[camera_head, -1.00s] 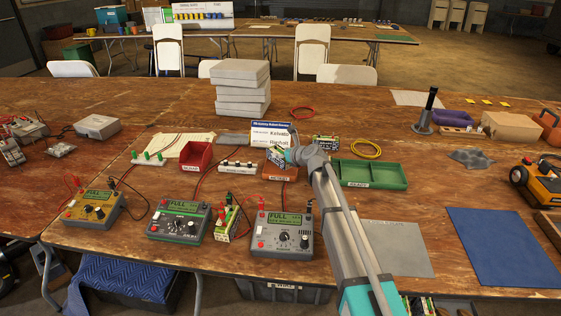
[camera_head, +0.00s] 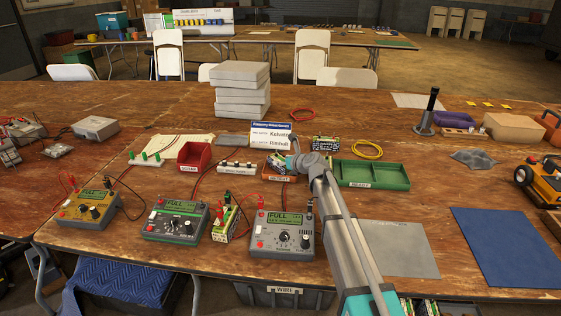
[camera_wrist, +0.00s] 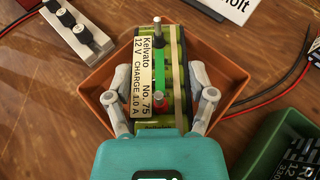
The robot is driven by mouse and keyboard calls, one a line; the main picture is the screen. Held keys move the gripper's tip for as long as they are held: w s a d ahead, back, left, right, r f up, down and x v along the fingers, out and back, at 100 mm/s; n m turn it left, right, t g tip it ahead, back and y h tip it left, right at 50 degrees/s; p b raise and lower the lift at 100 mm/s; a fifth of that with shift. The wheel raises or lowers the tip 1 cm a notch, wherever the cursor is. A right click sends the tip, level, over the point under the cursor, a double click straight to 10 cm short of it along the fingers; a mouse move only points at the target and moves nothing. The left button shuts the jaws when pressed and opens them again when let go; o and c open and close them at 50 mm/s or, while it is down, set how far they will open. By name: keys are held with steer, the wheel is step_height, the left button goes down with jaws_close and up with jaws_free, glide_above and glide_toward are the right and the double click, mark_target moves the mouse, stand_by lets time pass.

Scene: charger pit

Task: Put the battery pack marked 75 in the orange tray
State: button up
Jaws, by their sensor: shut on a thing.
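The battery pack marked No. 75 (camera_wrist: 150,75) is a green and gold block with a white Kelvato label, seen from above in the wrist view. My gripper (camera_wrist: 163,100) is shut on it, one finger on each side. The pack is over or inside the orange tray (camera_wrist: 95,82), within its rim; I cannot tell whether it touches the floor. In the head view the orange tray (camera_head: 268,178) sits mid-table, and the pack (camera_head: 278,162) shows at my gripper (camera_head: 290,161), partly hidden by it.
The green tray (camera_head: 372,183) is right of the orange tray. A white terminal strip (camera_head: 237,168) and red bin (camera_head: 194,156) stand left. A sign (camera_head: 272,136) and another pack (camera_head: 326,143) are behind. Meters with leads, such as the grey one (camera_head: 282,240), stand in front.

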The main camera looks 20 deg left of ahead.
steer(key=o, duration=1.3)
steer(key=shift+c, duration=0.2)
steer(key=shift+r, duration=0.15)
steer(key=p+v, duration=0.4)
steer(key=v, duration=0.8)
steer(key=shift+p, duration=0.4)
